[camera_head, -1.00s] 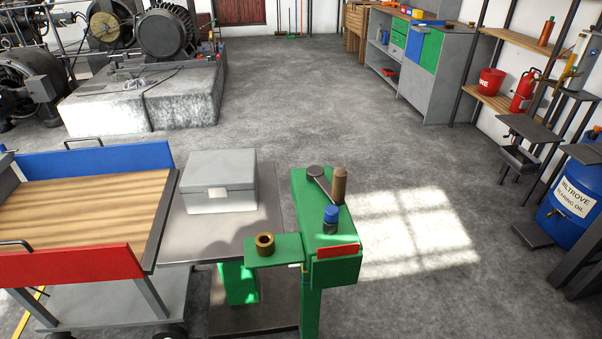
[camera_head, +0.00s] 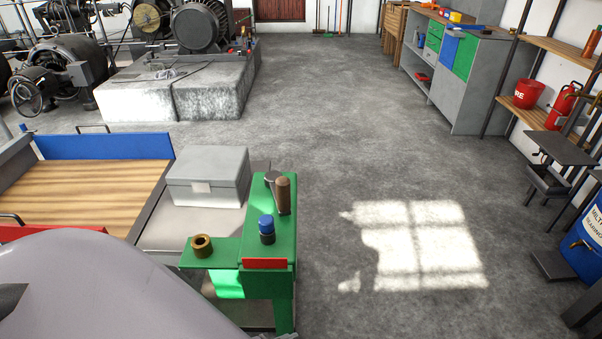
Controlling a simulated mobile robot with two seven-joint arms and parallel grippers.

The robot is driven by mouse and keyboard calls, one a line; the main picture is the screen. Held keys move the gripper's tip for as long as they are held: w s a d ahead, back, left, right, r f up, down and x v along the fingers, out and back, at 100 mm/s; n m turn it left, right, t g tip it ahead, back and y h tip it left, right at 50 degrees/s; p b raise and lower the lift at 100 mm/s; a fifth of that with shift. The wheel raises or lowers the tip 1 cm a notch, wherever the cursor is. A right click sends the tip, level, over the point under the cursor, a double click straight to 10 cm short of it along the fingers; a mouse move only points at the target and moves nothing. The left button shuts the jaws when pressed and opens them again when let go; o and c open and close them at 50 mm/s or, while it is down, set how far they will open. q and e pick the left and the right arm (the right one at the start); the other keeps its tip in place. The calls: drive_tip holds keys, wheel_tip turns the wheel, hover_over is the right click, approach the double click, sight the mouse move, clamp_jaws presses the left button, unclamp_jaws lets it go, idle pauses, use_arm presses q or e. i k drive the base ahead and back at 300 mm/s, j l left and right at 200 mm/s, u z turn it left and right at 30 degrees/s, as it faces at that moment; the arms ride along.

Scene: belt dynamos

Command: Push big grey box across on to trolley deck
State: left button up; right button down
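The big grey box (camera_head: 207,177) has a closed lid and a pale label on its front. It sits on a grey metal table top (camera_head: 188,222). The trolley deck (camera_head: 90,186) is wooden, to the left of the box, with a blue side board (camera_head: 105,146) behind and a red one (camera_head: 45,233) in front. The box is on the table top, not on the deck. A large smooth grey part of my own arm fills the lower left and hides the trolley's front. Neither gripper shows.
A green stand (camera_head: 268,235) with a crank handle, a blue-capped piece (camera_head: 266,228) and a brass bush (camera_head: 202,245) stands right of and in front of the box. Open floor (camera_head: 330,130) lies behind and to the right. A blue drum (camera_head: 590,240) is at far right.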

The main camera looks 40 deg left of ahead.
sight(203, 176)
drive_tip(key=i+l+z, duration=0.7)
drive_tip(key=i+u, duration=0.4)
drive_tip(key=i+l+u, duration=0.1)
drive_tip(key=i+u, duration=0.45)
drive_tip(key=u, duration=0.25)
drive_tip(key=i+u, duration=0.15)
drive_tip(key=u, duration=0.25)
drive_tip(key=i+l+u, duration=0.15)
drive_tip(key=u, duration=0.25)
drive_tip(key=i+u, duration=0.15)
drive_tip(key=u, duration=0.3)
drive_tip(key=i+l+u, duration=0.15)
drive_tip(key=u, duration=0.3)
drive_tip(key=i+l+u, duration=0.1)
drive_tip(key=u, duration=0.3)
drive_tip(key=i+l+u, duration=0.1)
drive_tip(key=l+u, duration=0.15)
drive_tip(key=u, duration=0.2)
drive_tip(key=i+l+u, duration=0.1)
drive_tip(key=u, duration=0.35)
drive_tip(key=i+l+u, duration=0.1)
drive_tip(key=l+u, duration=0.3)
drive_tip(key=i+l+u, duration=0.1)
drive_tip(key=l+u, duration=0.7)
drive_tip(key=j, duration=0.1)
